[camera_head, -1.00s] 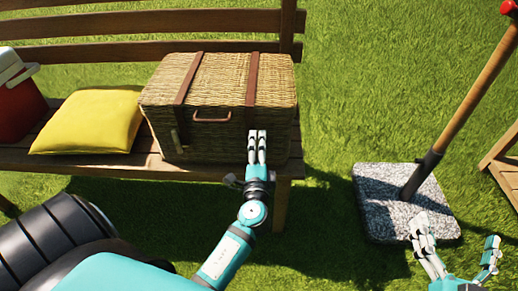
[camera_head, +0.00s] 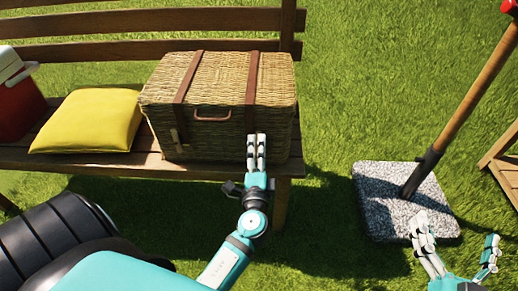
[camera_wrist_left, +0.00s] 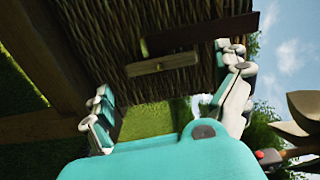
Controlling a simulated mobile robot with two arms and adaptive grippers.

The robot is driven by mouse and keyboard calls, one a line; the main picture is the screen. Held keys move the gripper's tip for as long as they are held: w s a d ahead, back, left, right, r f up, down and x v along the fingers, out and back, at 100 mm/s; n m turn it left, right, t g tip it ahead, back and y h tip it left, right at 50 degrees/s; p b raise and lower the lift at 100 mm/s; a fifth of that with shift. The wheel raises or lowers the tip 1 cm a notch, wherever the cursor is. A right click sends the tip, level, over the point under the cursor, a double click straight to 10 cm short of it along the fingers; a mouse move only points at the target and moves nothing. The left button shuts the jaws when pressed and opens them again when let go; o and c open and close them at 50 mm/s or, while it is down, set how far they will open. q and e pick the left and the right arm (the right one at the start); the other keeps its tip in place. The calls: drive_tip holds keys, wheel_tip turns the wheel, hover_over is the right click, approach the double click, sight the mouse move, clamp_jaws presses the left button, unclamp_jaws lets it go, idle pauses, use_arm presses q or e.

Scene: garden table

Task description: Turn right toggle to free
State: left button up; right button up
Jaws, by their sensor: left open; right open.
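The wicker basket (camera_head: 215,110) sits closed on the bench, with two brown straps over its lid. The left strap's wooden toggle (camera_head: 175,137) shows at the front left. In the head view the right toggle is hidden behind my left gripper (camera_head: 257,143), which is at the front below the right strap (camera_head: 252,85). In the left wrist view the right toggle (camera_wrist_left: 163,65) is a pale wooden bar, lying nearly along the strap (camera_wrist_left: 205,33). It is ahead of and between my open left fingers (camera_wrist_left: 168,95), apart from them. My right gripper (camera_head: 457,245) is open and empty at the lower right.
A yellow cushion (camera_head: 90,121) and a red cooler (camera_head: 20,105) are on the bench left of the basket. A stone base (camera_head: 380,190) with a wooden pole (camera_head: 470,100) stands on the grass at right.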

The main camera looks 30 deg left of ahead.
use_arm(q)
drive_tip(key=v, duration=0.9)
